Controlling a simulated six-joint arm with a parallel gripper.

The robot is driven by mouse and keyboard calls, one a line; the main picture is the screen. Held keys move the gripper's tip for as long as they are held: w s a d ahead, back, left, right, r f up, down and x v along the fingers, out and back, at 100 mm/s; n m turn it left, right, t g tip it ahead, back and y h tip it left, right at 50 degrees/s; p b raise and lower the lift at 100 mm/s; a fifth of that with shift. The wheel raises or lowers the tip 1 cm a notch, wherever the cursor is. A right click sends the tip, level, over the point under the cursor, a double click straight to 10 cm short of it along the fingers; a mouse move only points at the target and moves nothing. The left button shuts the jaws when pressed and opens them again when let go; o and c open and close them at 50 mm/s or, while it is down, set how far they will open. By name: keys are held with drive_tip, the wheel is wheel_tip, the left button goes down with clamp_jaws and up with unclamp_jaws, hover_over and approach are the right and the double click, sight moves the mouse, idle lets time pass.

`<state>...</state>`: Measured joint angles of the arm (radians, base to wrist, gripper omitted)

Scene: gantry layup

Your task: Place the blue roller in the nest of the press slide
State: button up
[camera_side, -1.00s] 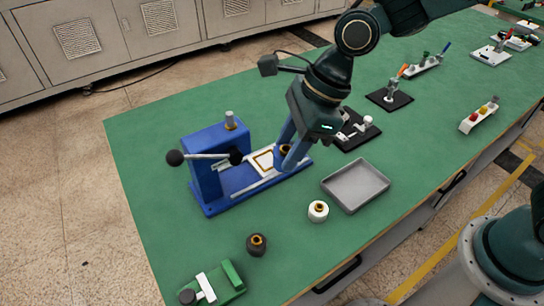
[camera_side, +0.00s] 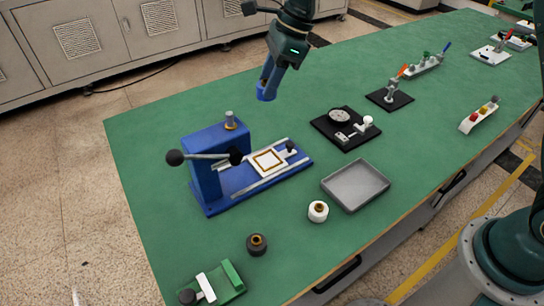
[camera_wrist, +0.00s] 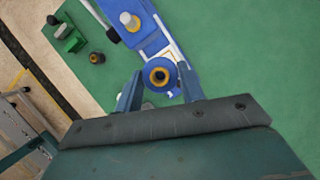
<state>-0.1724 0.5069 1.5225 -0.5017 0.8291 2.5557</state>
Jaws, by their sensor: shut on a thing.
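My gripper (camera_side: 268,83) is shut on the blue roller (camera_side: 266,93) and holds it in the air behind the blue press (camera_side: 213,165). In the wrist view, my gripper (camera_wrist: 160,86) has a finger on each side of the blue roller (camera_wrist: 148,78), whose brass-coloured centre faces the camera. The press slide (camera_side: 240,190) lies on the bench with a white plate, the nest (camera_side: 268,160), framed in gold-brown. The nest holds no roller. In the wrist view the roller hides part of the slide.
A white roller (camera_side: 318,211) and a dark roller (camera_side: 257,244) stand in front of the press. A grey tray (camera_side: 356,186) and a black dial-gauge plate (camera_side: 345,128) are to its right. A green fixture (camera_side: 222,281) is at front left. The press lever sticks out left.

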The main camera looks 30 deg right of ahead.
approach(263, 161)
drive_tip(key=x, duration=0.5)
idle(0.9)
drive_tip(key=shift+f, duration=0.1)
drive_tip(key=o, duration=1)
drive_tip(key=v, duration=1.2)
